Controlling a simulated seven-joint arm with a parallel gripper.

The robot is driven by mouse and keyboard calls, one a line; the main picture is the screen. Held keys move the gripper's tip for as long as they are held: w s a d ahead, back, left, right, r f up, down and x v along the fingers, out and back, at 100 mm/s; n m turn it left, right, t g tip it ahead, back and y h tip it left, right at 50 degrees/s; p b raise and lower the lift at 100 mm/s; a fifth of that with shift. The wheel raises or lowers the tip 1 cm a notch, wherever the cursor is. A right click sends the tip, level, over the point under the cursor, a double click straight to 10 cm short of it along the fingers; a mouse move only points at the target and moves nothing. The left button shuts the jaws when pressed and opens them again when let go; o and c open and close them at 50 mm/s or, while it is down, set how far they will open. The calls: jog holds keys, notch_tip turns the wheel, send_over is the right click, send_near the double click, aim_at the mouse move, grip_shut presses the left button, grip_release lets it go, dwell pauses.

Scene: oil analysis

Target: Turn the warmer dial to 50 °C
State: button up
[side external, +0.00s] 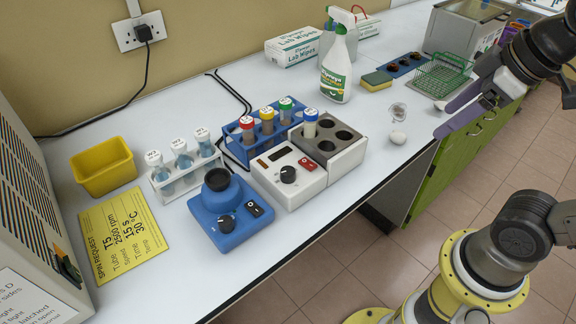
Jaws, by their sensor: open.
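The warmer (318,160) is a white box with a grey block of round wells at its back right. The dial's marks and the display are too small to read. One tube with a blue cap (310,119) stands in a well of the block; the other wells look empty. My gripper (440,120) is open and empty at the right, above the bench edge, well apart from the warmer.
A blue mixer (231,208) stands just left of the warmer. A blue rack (240,152) of capped tubes is behind it. A spray bottle (337,70), a sponge (376,82) and a green wire rack (437,78) stand farther back. Bench right of the warmer is mostly clear.

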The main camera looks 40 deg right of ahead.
jog(key=w+a+r+n+g, duration=0.1)
jog(key=w+a+r+n, duration=0.1)
jog(key=w+r+n, duration=0.35)
jog(key=n+g, duration=0.4)
jog(key=n, duration=0.1)
send_over(288, 170)
notch_tip(288, 170, down, 9)
notch_tip(288, 170, down, 14)
jog(key=shift+r, duration=0.2)
jog(key=shift+m, duration=0.25)
grip_shut()
